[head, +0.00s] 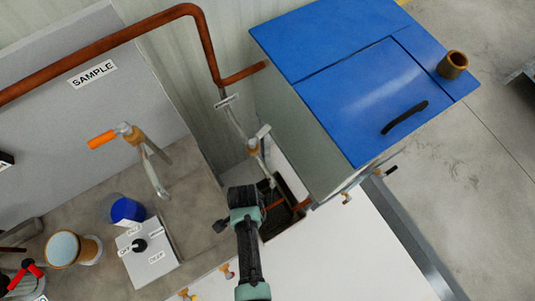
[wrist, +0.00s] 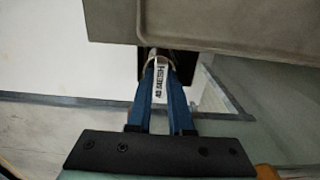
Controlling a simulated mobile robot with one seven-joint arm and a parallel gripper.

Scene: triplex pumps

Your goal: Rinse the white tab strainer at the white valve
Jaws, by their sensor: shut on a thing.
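In the wrist view my gripper (wrist: 160,62) has its blue fingers shut on a white tab (wrist: 161,77) with dark print that seems to read "40 MESH". This is the white tab strainer; its far end, beyond the fingertips, is mostly hidden by a dark shape and a grey edge. In the head view my gripper (head: 243,195) is beside the dark sink opening (head: 294,191), and the strainer is hidden there. The white valve handle (head: 263,131) sits on a brass valve body (head: 253,147) on a pipe, just above my gripper in the picture. Its spout slants down toward the sink.
A blue-topped cabinet (head: 310,35) with a black handle stands right of the sink. A white counter (head: 340,255) lies in front. Left are an orange-handled tap (head: 103,139), a blue-and-clear cup (head: 128,210) and a switch box (head: 150,258). A copper pipe (head: 150,22) runs above.

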